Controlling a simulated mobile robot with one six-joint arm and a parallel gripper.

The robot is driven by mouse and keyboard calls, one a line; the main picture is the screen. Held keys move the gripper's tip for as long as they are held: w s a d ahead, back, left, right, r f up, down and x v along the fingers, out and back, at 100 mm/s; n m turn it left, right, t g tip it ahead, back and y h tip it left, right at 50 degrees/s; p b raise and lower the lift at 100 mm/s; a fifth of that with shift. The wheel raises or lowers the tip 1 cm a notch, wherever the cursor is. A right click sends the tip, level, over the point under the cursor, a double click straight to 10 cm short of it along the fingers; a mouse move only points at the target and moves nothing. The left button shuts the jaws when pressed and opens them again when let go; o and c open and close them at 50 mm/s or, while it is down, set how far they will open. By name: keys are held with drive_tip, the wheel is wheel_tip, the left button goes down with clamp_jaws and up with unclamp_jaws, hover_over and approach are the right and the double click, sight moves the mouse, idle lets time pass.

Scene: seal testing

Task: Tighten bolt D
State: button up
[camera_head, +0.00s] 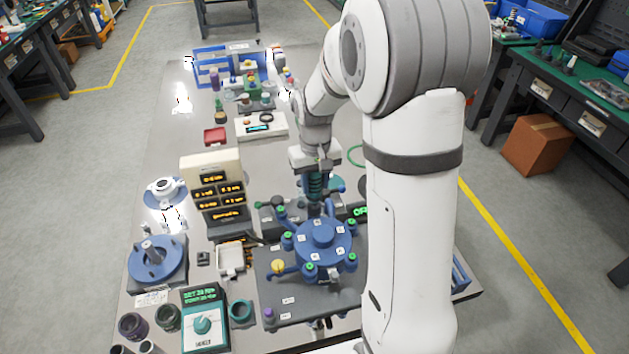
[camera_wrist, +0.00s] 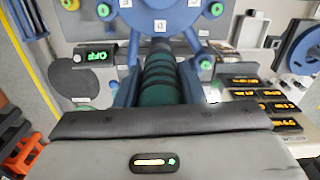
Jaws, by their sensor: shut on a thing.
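My gripper (camera_head: 315,190) is shut on a dark green ribbed tool handle (camera_wrist: 160,80), held upright over the far side of a blue flange (camera_head: 322,236). The handle also shows in the head view (camera_head: 315,184). The flange carries a ring of bolts with green-lit tops, such as one at its right (camera_head: 351,261) and one at its left (camera_head: 288,237). In the wrist view, a white label (camera_wrist: 160,27) in line with the tool appears to read D. The tool's lower end and any bolt under it are hidden, so contact cannot be told.
The flange stands on a dark grey plate (camera_head: 290,299). A display reading OFF (camera_head: 361,211) is just right of the tool. A beige readout box (camera_head: 211,172), a teal dial unit (camera_head: 204,325) and a blue disc (camera_head: 157,262) crowd the left. Bare tabletop shows farther back left.

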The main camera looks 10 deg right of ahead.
drive_tip(key=shift+r, duration=0.15)
drive_tip(key=shift+r+p, duration=1.65)
drive_tip(key=shift+r, duration=0.7)
